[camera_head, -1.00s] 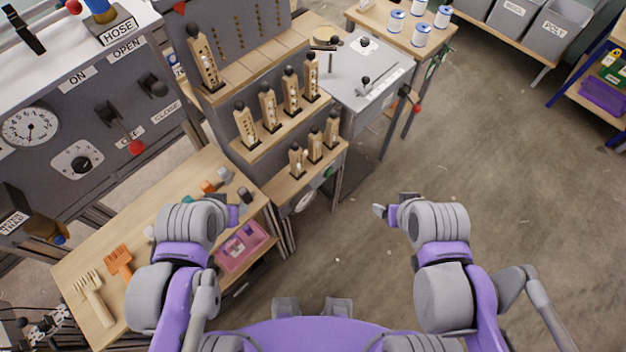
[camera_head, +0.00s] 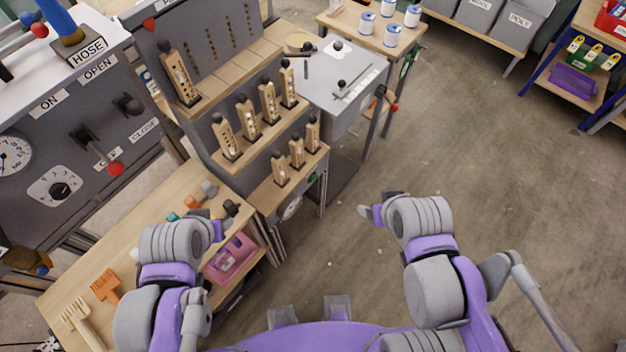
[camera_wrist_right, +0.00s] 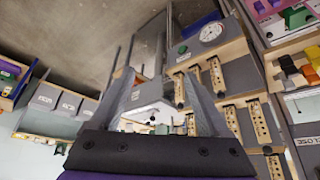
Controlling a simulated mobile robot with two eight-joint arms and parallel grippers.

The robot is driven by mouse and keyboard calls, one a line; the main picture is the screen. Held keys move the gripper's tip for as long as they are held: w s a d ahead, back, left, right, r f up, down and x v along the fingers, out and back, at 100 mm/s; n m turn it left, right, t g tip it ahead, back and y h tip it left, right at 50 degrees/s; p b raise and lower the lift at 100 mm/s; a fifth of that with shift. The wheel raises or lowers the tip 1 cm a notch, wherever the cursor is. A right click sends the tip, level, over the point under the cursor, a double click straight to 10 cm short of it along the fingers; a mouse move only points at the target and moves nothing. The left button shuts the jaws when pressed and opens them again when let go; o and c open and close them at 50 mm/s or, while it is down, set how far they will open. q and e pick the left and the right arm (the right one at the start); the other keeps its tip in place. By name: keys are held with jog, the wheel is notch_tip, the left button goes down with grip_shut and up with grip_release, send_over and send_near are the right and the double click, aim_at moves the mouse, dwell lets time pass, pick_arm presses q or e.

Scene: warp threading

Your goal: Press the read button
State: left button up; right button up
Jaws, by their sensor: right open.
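A green button (camera_wrist_right: 183,49) sits beside a round white gauge (camera_wrist_right: 211,31) on a grey panel in the right wrist view. No label reading "read" can be made out on it. In the head view the gauge (camera_head: 291,208) is low on the front of the stepped wooden rack, and the button is small and hard to tell. My right gripper (camera_head: 370,213) is right of the rack, apart from it, over open floor. In the right wrist view its two fingers (camera_wrist_right: 160,76) are spread with nothing held. My left gripper (camera_head: 219,230) is above the wooden bench; its fingers are mostly hidden.
The rack (camera_head: 262,187) carries several wooden pegs. A grey cabinet (camera_head: 335,85) stands behind it. The bench (camera_head: 160,215) holds orange and wooden combs; a pink bin (camera_head: 230,258) is below. A control panel with levers (camera_head: 90,140) is at left. Floor (camera_head: 460,150) at right is clear.

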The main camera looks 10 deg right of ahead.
dwell(0.4)
grip_shut()
dwell(1.5)
